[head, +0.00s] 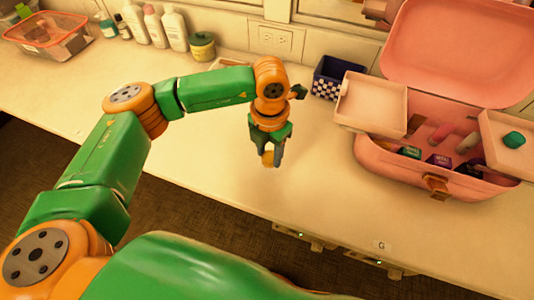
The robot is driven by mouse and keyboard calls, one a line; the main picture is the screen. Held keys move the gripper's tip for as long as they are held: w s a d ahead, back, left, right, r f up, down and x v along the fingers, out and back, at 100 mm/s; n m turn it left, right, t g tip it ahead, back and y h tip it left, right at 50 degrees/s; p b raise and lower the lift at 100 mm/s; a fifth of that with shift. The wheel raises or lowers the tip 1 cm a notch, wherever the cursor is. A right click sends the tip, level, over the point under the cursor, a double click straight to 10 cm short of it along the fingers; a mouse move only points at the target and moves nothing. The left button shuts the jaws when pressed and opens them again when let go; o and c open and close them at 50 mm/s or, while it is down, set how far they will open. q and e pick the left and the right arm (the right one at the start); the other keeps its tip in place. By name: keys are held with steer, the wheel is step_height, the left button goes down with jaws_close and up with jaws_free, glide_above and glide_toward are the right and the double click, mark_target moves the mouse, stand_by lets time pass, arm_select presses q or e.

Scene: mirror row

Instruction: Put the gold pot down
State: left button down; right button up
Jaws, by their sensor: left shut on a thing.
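The gold pot (268,159) is a small round gold thing, partly hidden by the fingers that hold it. My left gripper (270,153) points down over the counter (225,140), near its front edge, and is shut on the gold pot. A faint shadow lies close below the pot; I cannot tell whether it touches the counter. My right gripper is not in view.
An open pink case (440,193) with fold-out trays stands at the right. A dark blue checked box (326,80) is at the back. Several bottles (174,28), a yellow jar (202,46) and a clear orange-rimmed bin (45,42) line the back left. Counter around the pot is clear.

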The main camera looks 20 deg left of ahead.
mark_target(269, 154)
arm_select(q)
steer(key=f, duration=0.2)
steer(key=w+f, duration=0.1)
steer(key=f, duration=0.1)
steer(key=shift+a, duration=0.2)
steer(key=shift+s+f, duration=0.1)
steer(key=shift+f, duration=0.25)
steer(key=shift+c, duration=1.9)
jaws_free()
steer(key=shift+r, duration=0.35)
step_height(269, 154, up, 12)
steer(key=shift+f+b, duration=0.1)
steer(key=shift+b, duration=0.3)
